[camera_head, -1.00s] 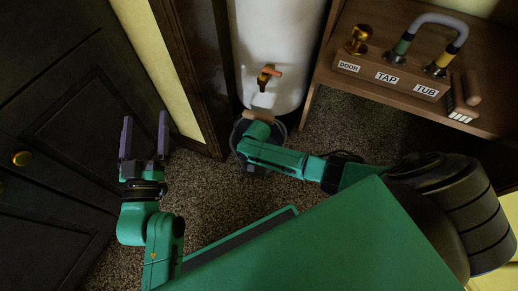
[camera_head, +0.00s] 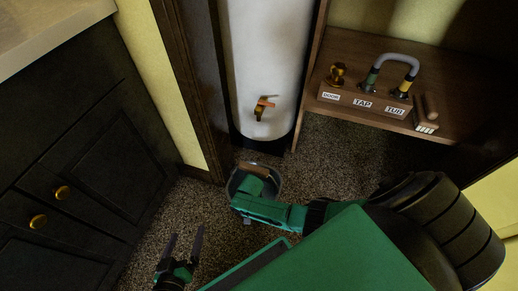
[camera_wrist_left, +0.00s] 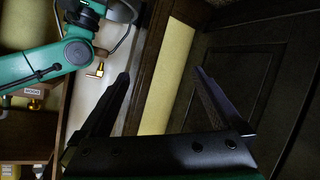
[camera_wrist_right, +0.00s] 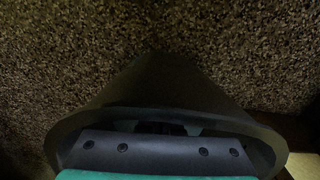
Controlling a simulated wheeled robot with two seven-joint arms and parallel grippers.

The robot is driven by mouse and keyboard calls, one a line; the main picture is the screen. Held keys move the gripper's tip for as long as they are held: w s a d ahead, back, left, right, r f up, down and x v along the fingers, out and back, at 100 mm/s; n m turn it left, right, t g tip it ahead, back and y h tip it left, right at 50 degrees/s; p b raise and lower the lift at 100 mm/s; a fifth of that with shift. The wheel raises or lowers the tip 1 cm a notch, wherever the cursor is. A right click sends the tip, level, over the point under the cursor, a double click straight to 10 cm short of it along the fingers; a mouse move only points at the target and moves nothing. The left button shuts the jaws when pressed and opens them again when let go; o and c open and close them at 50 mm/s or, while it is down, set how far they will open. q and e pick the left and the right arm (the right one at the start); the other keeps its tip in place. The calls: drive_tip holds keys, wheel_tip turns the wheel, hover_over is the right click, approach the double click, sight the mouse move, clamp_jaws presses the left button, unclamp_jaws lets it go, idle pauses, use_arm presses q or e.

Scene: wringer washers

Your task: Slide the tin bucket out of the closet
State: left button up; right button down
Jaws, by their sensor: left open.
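The tin bucket (camera_head: 277,183), grey and round with a wooden handle grip (camera_head: 254,168), stands on the speckled floor just in front of the white tank, near the foot of the dark door frame. My right gripper (camera_head: 250,187) reaches down into its mouth. In the right wrist view the bucket's dark wall (camera_wrist_right: 160,85) and rim surround the gripper; its fingers are hidden, so I cannot tell whether they grip anything. My left gripper (camera_head: 184,240) is open and empty, low over the floor at lower left, apart from the bucket; its spread fingers fill the left wrist view (camera_wrist_left: 165,105).
The white tank (camera_head: 265,65) with a brass tap (camera_head: 264,108) stands behind the bucket. The dark door frame (camera_head: 195,90) is left of it. A wooden shelf (camera_head: 440,70) with labelled levers (camera_head: 362,103) is at right. Dark cabinets (camera_head: 85,160) stand left. Floor between is clear.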

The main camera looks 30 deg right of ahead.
use_arm(q)
drive_tip(key=a+r+g+p, duration=0.1)
drive_tip(key=a+r+m+g+y+p, duration=0.1)
drive_tip(key=r+g+p, duration=0.1)
drive_tip(key=shift+w+a+r, duration=0.2)
drive_tip(key=shift+a+r, duration=0.05)
drive_tip(key=shift+a, duration=0.1)
use_arm(e)
drive_tip(key=s+a, duration=0.8)
drive_tip(key=shift+a, duration=0.2)
drive_tip(key=shift+s, duration=0.1)
